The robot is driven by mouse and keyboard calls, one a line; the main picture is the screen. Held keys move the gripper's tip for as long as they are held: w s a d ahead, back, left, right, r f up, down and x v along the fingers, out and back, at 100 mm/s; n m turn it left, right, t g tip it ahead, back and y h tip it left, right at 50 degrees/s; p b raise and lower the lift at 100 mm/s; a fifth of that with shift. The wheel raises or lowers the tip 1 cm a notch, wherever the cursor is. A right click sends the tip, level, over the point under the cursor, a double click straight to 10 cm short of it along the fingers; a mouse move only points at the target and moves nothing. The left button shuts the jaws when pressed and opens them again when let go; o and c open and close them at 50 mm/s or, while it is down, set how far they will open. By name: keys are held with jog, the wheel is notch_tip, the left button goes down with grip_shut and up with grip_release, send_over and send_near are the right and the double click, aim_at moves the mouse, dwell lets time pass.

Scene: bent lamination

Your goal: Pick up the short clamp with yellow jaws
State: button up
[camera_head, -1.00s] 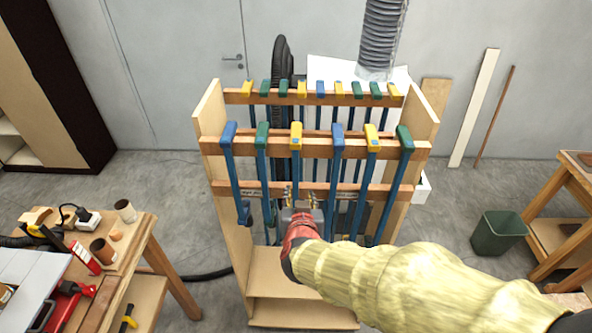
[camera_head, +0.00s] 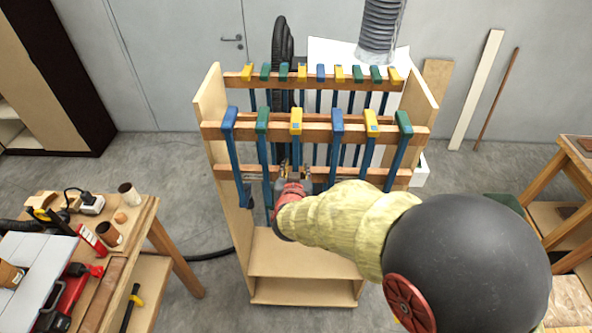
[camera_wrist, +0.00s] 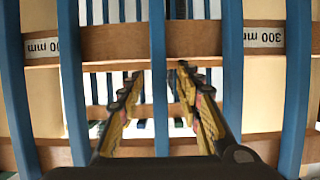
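In the head view, clamps with yellow jaws hang in both rows of the rack. The front row has one at its middle (camera_head: 296,121) and one further right (camera_head: 372,123). My gripper (camera_head: 293,173) is at the rack's front, below the middle yellow jaw. In the wrist view my gripper's fingers (camera_wrist: 158,88) are spread, one on each side of a blue bar (camera_wrist: 158,70), with gaps to it. That bar lines up with the middle yellow-jawed clamp, but its jaw is out of the wrist view. I cannot tell whether it is the short one.
The wooden rack (camera_head: 275,262) holds blue- and green-jawed clamps close on both sides. Neighbouring blue bars (camera_wrist: 72,85) (camera_wrist: 232,70) flank my fingers. A rail (camera_wrist: 195,40) with "300 mm" labels crosses behind the bars. A cluttered workbench (camera_head: 140,215) stands left.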

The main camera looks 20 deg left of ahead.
jog(key=shift+c, duration=0.2)
jog(key=c, duration=0.8)
grip_shut()
jog(key=shift+r, duration=0.15)
